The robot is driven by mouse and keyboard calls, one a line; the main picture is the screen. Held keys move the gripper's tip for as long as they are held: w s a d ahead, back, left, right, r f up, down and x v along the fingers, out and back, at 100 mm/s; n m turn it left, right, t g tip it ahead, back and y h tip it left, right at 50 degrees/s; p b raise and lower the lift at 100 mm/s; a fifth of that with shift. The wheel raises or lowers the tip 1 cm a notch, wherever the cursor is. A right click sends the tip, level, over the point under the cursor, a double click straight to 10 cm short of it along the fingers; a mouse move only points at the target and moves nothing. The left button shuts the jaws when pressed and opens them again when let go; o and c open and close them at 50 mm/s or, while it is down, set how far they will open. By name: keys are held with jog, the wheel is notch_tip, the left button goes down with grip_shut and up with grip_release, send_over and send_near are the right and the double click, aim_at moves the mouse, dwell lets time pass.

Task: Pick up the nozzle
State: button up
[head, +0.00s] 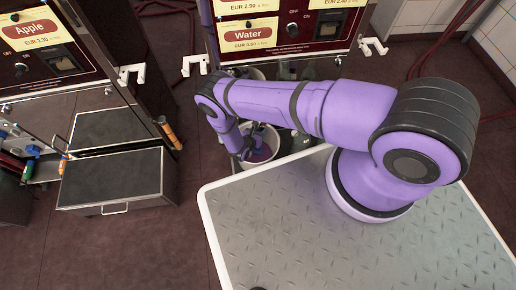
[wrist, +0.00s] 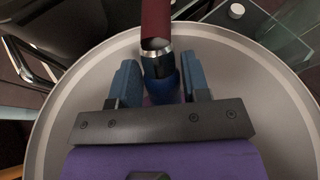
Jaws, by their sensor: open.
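The nozzle (wrist: 160,72) has a dark blue and black body with a silver ring, joined to a dark red hose (wrist: 156,20). In the wrist view it lies between the two blue-grey fingers of my gripper (wrist: 162,70). The fingers are apart, with a gap visible on both sides of the nozzle. The nozzle's lower end is partly hidden by the gripper. Behind them is the wide round inside of a pale grey bucket (wrist: 62,125). In the head view my gripper (head: 246,152) is small and dark at the white bucket (head: 275,157); the nozzle cannot be made out there.
The Water pump (head: 290,45) stands behind the bucket and the Apple pump (head: 50,50) stands at the left. White hooks (head: 131,74) stick out from their sides. A dark-topped metal box with a handle (head: 115,180) sits at left. Dark tiled floor (head: 160,245) is clear in front.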

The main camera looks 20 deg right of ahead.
jog(key=shift+r, duration=0.1)
grip_shut()
notch_tip(320, 180, up, 22)
dwell(2.2)
